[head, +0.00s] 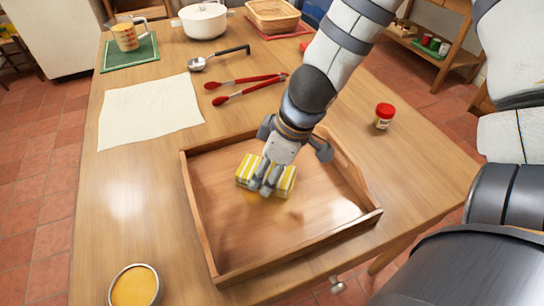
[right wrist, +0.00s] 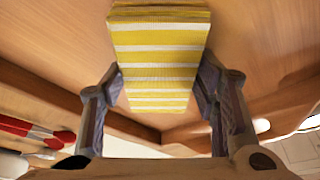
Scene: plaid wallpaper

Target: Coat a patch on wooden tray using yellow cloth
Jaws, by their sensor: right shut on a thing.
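The yellow cloth (head: 286,184), a folded pad with yellow and white stripes, is on or just above the floor of the wooden tray (head: 225,220); I cannot tell if it touches. My right gripper (head: 267,180) reaches down from above and is shut on the cloth. In the right wrist view the cloth (right wrist: 160,50) sits between the two fingers of the gripper (right wrist: 163,95). A faint orange-brown smear (head: 296,216) shows on the tray floor near the cloth. My left gripper is not in view.
A bowl of yellow-orange stuff (head: 135,287) stands at the table's front left. A white sheet (head: 150,108), red tongs (head: 245,90), a ladle (head: 220,57) and a white pot (head: 203,20) lie behind. A red-lidded jar (head: 384,116) stands right of the tray.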

